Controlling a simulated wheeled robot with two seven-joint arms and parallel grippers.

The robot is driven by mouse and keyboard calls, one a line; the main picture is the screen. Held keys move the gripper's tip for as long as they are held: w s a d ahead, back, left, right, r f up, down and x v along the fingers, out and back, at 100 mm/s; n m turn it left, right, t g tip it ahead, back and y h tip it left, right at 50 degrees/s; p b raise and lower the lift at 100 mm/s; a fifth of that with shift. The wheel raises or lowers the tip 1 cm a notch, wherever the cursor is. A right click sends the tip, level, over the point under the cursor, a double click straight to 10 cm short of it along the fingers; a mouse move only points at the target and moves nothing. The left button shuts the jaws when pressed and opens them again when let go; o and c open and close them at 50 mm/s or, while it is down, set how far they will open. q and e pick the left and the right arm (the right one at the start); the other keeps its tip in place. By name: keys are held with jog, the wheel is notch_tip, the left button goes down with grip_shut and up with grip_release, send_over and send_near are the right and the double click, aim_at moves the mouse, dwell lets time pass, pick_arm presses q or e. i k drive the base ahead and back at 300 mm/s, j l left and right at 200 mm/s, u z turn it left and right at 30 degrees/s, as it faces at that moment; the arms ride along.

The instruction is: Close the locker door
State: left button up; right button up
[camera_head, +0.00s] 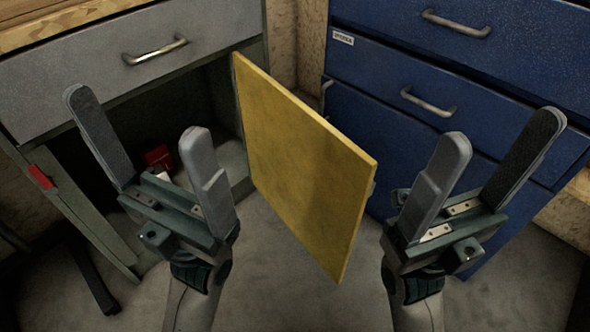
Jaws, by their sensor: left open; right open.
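The locker door is a flat yellow panel (300,160) in the middle of the view. It is swung open, its far upright edge at the right side of the grey locker's (250,160) opening and its near edge towards me. The locker's inside is dark and exposed. My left gripper (138,115) is open and empty in front of the opening, left of the door. My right gripper (503,135) is open and empty, right of the door and in front of the blue drawers. Neither gripper visibly touches the door.
A grey drawer (60,85) with a metal handle sits above the opening. A red item (159,156) lies inside the locker. A blue drawer cabinet (500,85) with metal handles stands at the right. Bare floor (275,270) shows below the door.

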aim_at(319, 182)
jog(key=u, duration=0.5)
jog(key=l+u, duration=0.3)
jog(key=k+l+u, duration=0.1)
jog(key=l+u, duration=0.25)
jog(key=k+l+u, duration=0.15)
jog(key=l+u, duration=0.15)
jog(key=l, duration=0.15)
jog(key=k+l, duration=0.15)
jog(key=l, duration=0.25)
jog(key=k+l+u, duration=0.1)
jog(key=l, duration=0.25)
jog(key=k+l, duration=0.2)
jog(key=l, duration=0.2)
jog(key=k+l+u, duration=0.1)
jog(key=l, duration=0.25)
jog(key=k, duration=0.1)
